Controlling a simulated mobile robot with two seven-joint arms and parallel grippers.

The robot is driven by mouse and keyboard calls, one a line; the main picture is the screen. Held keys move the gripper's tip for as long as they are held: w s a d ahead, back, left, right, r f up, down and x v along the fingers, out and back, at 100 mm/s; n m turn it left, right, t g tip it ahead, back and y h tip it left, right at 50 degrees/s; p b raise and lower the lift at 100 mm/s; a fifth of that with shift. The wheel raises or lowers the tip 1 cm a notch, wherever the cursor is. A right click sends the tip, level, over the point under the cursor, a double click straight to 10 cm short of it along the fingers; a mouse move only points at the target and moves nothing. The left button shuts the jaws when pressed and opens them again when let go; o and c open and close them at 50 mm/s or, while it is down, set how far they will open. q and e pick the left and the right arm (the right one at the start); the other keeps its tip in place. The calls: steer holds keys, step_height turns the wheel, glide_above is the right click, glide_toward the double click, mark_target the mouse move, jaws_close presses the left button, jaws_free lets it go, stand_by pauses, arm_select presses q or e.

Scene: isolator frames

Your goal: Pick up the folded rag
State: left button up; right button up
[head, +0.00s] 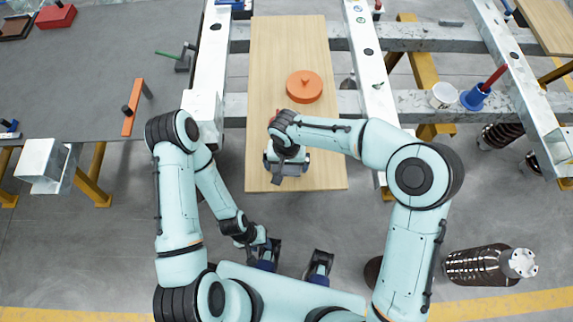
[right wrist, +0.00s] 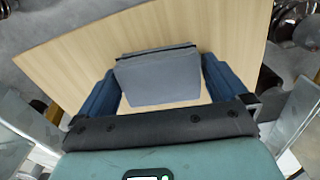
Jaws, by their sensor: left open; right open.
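The folded rag (right wrist: 158,78) is a grey, flat-topped bundle with a darker far edge. It lies on the wooden board (right wrist: 190,30) in the right wrist view. My right gripper (head: 287,163) is open over the near end of the board, its blue fingers on either side of the rag. Narrow gaps show between the fingers and the rag. In the head view a grey corner of it (head: 277,180) seems to show beside the gripper; the gripper hides most of it. My left gripper (head: 262,246) is open and empty, low in front of my body, off the board.
An orange round lid with a knob (head: 304,86) sits farther back on the board. Metal rails (head: 209,75) flank the board. A white cup (head: 443,95) and a blue container (head: 474,97) stand to the right. A grey table (head: 90,80) is on the left.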

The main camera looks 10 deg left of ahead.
steer(key=c, duration=0.8)
steer(key=shift+o, duration=0.2)
steer(key=shift+r, duration=0.1)
step_height(320, 180, up, 20)
steer(key=p, duration=0.1)
steer(key=shift+p, duration=0.4)
steer(key=o, duration=0.6)
steer(key=c, duration=0.4)
